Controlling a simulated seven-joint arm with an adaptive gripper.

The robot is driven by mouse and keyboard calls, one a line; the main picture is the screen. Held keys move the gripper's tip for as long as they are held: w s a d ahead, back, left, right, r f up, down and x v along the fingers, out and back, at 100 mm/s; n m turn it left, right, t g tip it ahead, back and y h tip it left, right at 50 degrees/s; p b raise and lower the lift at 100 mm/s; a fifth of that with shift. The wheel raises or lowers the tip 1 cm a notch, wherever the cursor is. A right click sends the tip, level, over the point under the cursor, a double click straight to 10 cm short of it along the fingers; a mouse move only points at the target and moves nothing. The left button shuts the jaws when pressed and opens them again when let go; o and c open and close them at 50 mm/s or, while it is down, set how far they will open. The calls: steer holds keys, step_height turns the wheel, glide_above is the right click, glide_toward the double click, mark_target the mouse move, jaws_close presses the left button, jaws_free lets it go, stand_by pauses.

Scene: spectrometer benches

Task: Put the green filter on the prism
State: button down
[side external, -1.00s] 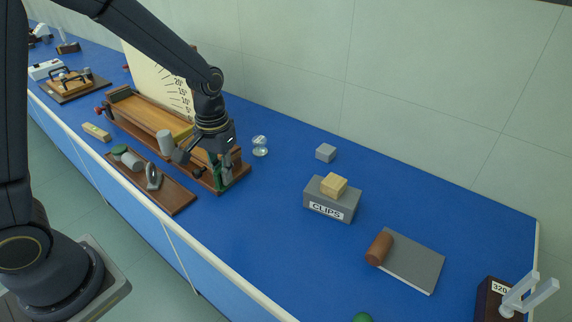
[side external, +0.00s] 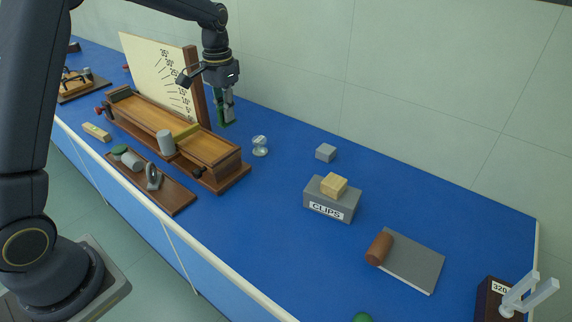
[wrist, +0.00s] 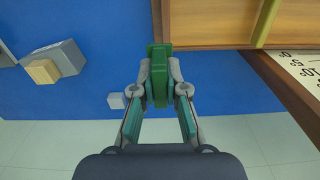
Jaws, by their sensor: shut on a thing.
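My gripper (side external: 226,105) is raised behind the near end of the wooden bench, beside the scale board. In the wrist view my gripper (wrist: 160,88) is shut on a green upright piece, the green filter (wrist: 159,62). In the side view the filter (side external: 222,117) shows as green edges at the fingertips, partly hidden by the fingers. It appears held clear above the blue table. I see no thing that is clearly a prism. A small shiny, glass-like piece (side external: 260,146) stands on the table to the right of the bench.
The long wooden bench (side external: 222,154) carries a grey cylinder (side external: 166,143) and a tall scale board (side external: 155,70). A brown tray (side external: 172,198) with parts lies in front. A grey CLIPS box (side external: 318,203) and small grey block (side external: 325,152) stand to the right, with blue table between.

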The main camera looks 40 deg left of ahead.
steer(key=w+a+f, duration=0.2)
steer(key=w+f, duration=0.3)
steer(key=w, duration=0.4)
glide_above(259, 139)
steer(key=f, duration=0.4)
steer(key=shift+s+f, duration=0.25)
steer(key=shift+w+f, duration=0.25)
steer(key=shift+f, duration=1.6)
steer(key=shift+f, duration=0.15)
steer(key=c, duration=1.2)
jaws_free()
